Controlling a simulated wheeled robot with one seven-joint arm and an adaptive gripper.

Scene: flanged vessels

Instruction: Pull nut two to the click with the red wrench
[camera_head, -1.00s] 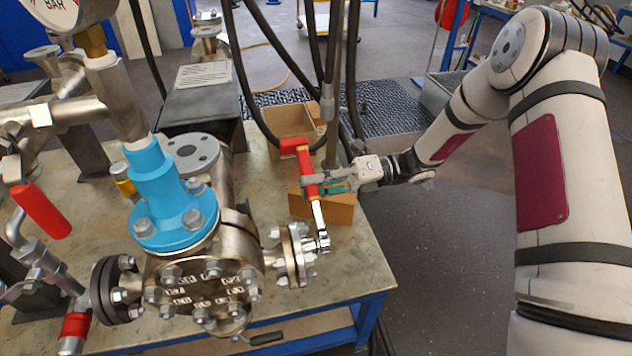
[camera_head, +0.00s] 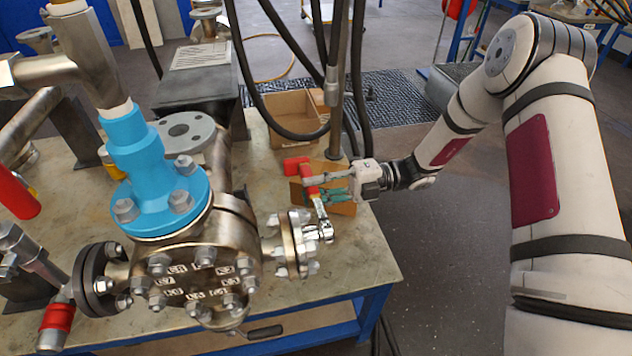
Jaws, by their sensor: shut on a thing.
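The red wrench (camera_head: 311,191) has a red handle and a bright metal shaft and head. My gripper (camera_head: 326,187) is shut on its red handle, coming from the right. The wrench head (camera_head: 326,233) is at the right edge of the small side flange (camera_head: 297,243), by its bolts and nuts. I cannot tell whether it is seated on a nut, or which nut is number two. The steel vessel (camera_head: 238,228) has a round front cover (camera_head: 190,283) with several nuts and number labels, too small to read surely.
A blue flanged neck (camera_head: 150,175) stands on the vessel. Black hoses (camera_head: 357,80) and a post hang behind the wrench. An open cardboard box (camera_head: 292,112) sits at the back of the bench (camera_head: 355,262).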

